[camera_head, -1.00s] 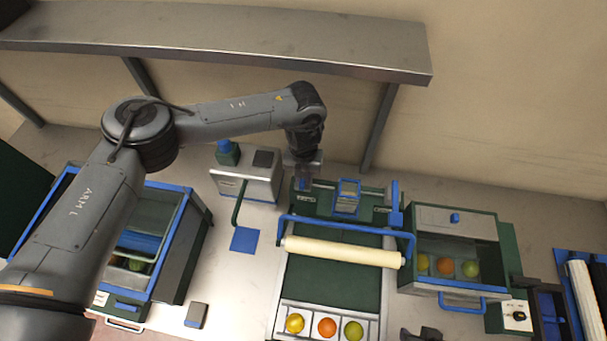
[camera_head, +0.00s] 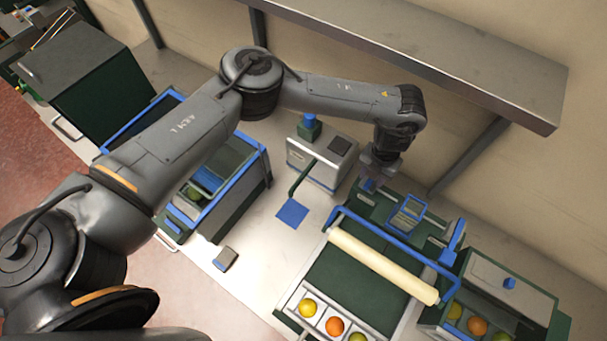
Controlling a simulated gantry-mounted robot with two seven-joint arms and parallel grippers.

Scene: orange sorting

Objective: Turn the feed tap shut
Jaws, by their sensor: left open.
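My left gripper (camera_head: 372,174) points down at the back left corner of the green sorting machine (camera_head: 345,275). It is open, and its fingers are small and partly hidden by the wrist. A clear blue-rimmed hopper (camera_head: 407,214) stands between the two. No part is clearly labelled as the tap. My right gripper is not in view.
A cream roller (camera_head: 382,266) and blue bar cross the machine. A yellow fruit (camera_head: 308,307) and an orange (camera_head: 335,326) lie in front. A grey box (camera_head: 323,157) with a green spout stands left of the gripper. The shelf (camera_head: 430,60) overhangs behind.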

